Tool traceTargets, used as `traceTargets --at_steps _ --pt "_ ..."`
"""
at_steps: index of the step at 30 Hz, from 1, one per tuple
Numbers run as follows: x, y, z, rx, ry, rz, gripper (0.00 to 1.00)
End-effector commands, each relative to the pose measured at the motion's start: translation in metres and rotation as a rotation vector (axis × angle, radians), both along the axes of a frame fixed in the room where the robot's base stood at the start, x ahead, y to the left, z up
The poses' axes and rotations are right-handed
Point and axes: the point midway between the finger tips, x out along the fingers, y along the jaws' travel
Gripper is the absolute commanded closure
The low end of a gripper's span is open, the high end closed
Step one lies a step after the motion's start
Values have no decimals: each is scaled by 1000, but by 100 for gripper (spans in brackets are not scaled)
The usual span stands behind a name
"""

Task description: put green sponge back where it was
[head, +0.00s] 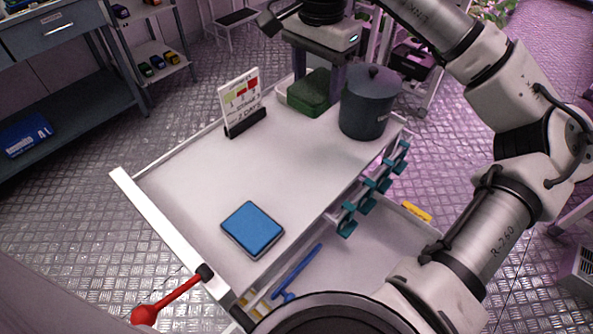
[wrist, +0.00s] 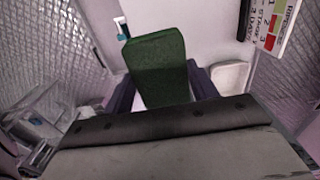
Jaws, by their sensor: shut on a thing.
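The green sponge (head: 307,94) is at the far end of the white cart top (head: 200,185), left of a dark lidded pot (head: 367,105). My gripper (head: 318,78) is shut on it, with one dark finger on each side. In the wrist view the sponge (wrist: 158,65) stands out between the fingers of my gripper (wrist: 160,88), with white surface beyond it. I cannot tell whether the sponge touches the cart top or hangs just above it.
A sign in a black stand (head: 243,105) stands left of the sponge. A blue pad (head: 252,229) lies near the front. Teal hooks (head: 365,192) line the right edge. A blue tool (head: 297,272) lies on the lower level. The middle of the top is clear.

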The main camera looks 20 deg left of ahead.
Motion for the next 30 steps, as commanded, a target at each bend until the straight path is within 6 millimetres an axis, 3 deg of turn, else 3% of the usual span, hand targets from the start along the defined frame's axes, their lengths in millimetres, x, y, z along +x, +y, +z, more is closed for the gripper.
traceTargets --at_steps 4,7,21,30 --pt "0 0 -6 0 2 0 61" --pt "0 -1 -24 0 4 0 61" --pt "-1 0 -142 2 4 0 61" --pt "-1 0 -174 0 3 0 61"
